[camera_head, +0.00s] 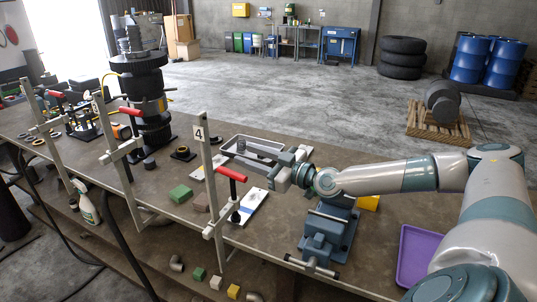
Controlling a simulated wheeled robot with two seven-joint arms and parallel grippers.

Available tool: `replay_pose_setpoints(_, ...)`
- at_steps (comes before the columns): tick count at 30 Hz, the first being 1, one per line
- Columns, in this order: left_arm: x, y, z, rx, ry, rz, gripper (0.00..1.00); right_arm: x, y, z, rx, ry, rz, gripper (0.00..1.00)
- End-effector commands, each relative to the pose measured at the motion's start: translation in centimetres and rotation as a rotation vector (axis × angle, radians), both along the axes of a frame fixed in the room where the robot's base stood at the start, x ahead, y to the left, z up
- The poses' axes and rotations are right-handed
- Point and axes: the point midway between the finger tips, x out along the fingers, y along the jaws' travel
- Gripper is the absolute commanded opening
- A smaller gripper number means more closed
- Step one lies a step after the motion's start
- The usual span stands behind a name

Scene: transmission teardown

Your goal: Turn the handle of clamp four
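Clamp four (207,165) is the tall pale bar clamp with a white "4" tag, standing upright at the table's front edge. Its red handle (231,173) sits on the screw at the clamp's right side. My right gripper (240,153) reaches in from the right, behind and above the red handle as seen here. Its fingers point left toward the clamp bar and look apart, with nothing visible held between them. I cannot tell how far they are from the bar; they look clear of the red handle. My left gripper is out of view.
A blue vise (322,238) and a purple tray (417,252) are to the right. Green (180,194) and brown blocks lie left of the clamp. Two more red-handled clamps stand further left, near a dark stacked transmission (150,95).

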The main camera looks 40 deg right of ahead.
Motion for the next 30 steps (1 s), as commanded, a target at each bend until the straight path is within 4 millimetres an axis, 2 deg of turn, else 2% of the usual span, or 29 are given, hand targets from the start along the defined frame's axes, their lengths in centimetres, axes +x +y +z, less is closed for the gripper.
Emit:
replay_pose_setpoints(6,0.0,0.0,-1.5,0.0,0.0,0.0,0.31,-2.4,-1.3,1.3,-0.004,0.0,-0.001,0.36)
replay_pose_setpoints(13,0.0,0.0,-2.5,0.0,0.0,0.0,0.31,-4.1,-2.1,2.5,-0.002,0.001,-0.001,0.36)
replay_pose_setpoints(30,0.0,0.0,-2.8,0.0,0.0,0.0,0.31,-4.8,-2.4,3.2,0.0,0.0,0.001,0.36)
